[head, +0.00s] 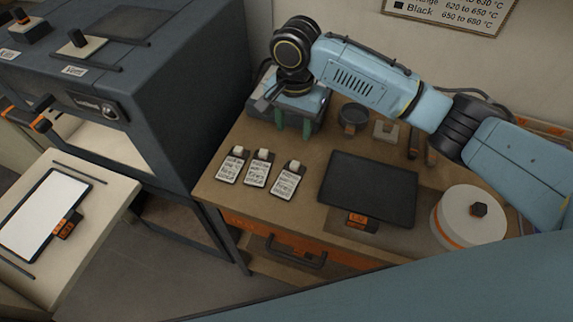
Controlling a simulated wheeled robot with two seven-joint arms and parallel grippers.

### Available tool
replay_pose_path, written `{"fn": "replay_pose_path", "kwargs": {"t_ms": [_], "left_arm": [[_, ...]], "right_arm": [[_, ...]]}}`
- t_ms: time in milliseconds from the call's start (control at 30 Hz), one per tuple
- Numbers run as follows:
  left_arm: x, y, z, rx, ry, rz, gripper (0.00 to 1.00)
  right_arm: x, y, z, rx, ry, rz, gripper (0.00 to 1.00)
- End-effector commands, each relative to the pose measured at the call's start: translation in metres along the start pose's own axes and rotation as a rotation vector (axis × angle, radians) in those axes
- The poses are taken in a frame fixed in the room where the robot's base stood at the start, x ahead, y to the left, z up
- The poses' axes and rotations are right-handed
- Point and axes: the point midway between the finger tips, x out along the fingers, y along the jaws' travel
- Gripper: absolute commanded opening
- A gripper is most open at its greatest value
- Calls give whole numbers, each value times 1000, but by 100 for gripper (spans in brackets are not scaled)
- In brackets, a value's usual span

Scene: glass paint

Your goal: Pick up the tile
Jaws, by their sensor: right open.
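My right gripper (293,124) points down over the back left of the wooden table, its two green fingers apart with nothing visible between them. Three small dark cards with white printed labels and pale tops lie in a row left of the middle: a left card (232,166), a middle card (257,170) and a right card (288,180). A flat black panel (368,187) with an orange tag lies right of them. A white panel (45,215) with a dark edge lies on the pale shelf at left. I cannot tell which is the tile. My left gripper is out of view.
A round white lidded pot (468,217) stands at the table's right. A dark round dish (352,118) and a small pale block (386,132) sit at the back. A large dark kiln-like cabinet (190,90) stands left. The wooden table (285,224) is bare before the cards.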

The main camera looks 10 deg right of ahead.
Motion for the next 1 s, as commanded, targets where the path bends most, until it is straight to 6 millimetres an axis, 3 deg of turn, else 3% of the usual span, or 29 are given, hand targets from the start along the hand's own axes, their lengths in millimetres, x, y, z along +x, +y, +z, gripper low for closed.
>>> {"fn": "replay_pose_path", "kwargs": {"t_ms": [133,267,367,633,800,1000], "left_arm": [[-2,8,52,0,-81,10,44],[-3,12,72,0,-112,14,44],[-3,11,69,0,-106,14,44],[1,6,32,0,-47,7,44],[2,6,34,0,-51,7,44],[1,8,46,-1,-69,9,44]], "right_arm": [[32,1,0,0,-2,4,45],[52,1,0,0,-1,1,45],[60,1,0,0,0,0,45],[88,8,-2,0,1,3,45],[110,9,-2,-2,0,1,45],[115,8,-2,-2,1,-2,45]]}}
